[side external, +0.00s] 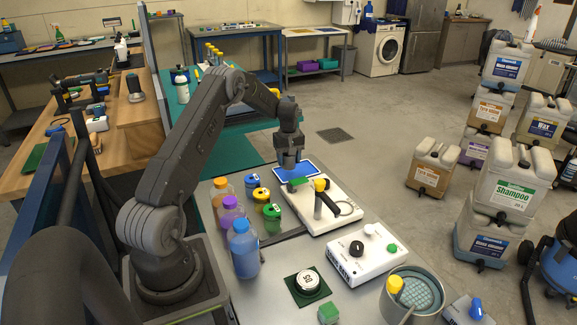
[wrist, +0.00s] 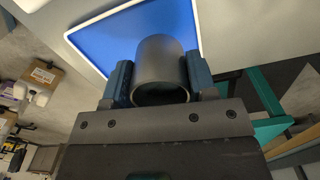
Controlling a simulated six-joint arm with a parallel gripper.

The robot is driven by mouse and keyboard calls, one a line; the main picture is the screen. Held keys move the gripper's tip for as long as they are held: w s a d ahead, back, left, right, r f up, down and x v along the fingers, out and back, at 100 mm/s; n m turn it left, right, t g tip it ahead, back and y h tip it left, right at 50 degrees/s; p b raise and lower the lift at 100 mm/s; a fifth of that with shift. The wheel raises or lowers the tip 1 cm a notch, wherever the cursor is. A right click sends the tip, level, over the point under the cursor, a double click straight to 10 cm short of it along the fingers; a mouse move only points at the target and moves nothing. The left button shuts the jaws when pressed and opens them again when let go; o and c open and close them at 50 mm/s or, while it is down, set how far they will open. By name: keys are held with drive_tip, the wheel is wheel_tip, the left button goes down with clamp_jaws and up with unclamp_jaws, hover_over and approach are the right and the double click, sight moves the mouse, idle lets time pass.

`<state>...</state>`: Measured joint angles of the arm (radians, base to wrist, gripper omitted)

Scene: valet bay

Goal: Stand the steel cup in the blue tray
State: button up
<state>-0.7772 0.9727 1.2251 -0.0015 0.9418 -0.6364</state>
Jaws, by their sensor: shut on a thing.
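The steel cup (wrist: 160,60) is a grey, smooth cylinder in the wrist view, with its open end toward the camera. My gripper (wrist: 159,80) is shut on it, one dark blue finger against each side. The blue tray (wrist: 105,38) with a white rim lies behind the cup in that view. In the side view my gripper (side external: 290,158) points down over the blue tray (side external: 312,169). The cup is hard to tell from the gripper there. I cannot tell whether the cup's base touches the tray.
A white board (side external: 345,215) with a yellow-topped black handle stands just in front of the tray. Several coloured bottles, including a blue one (side external: 244,250), stand to its left. A white button box (side external: 367,255) and a grey bucket (side external: 425,292) are nearer the camera.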

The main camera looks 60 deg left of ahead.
sight(288, 165)
drive_tip(key=shift+f, duration=1.4)
drive_tip(key=shift+f, duration=0.1)
drive_tip(key=o, duration=0.9)
